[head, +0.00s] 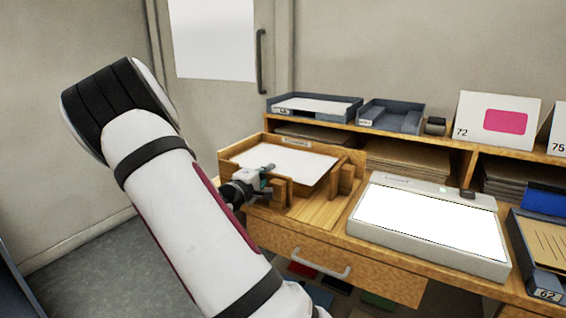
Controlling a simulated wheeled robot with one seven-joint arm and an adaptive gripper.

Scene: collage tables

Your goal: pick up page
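A white page (295,160) lies in a wooden tray (235,155) at the left end of the worktop. The tray has raised sides and wooden blocks at its front, with a gap between them. My gripper (266,178) is at the tray's front left, close to the page's near left edge. It is small and dark in this view, and my wrist hides part of it. I cannot tell whether its fingers are apart or touch the page.
A light box (430,228) with a bright white top stands right of the tray. A drawer with a handle (320,263) is below. The shelf behind holds grey trays (313,107) and a card marked 72 (478,120). A dark tray marked 62 (547,282) is far right.

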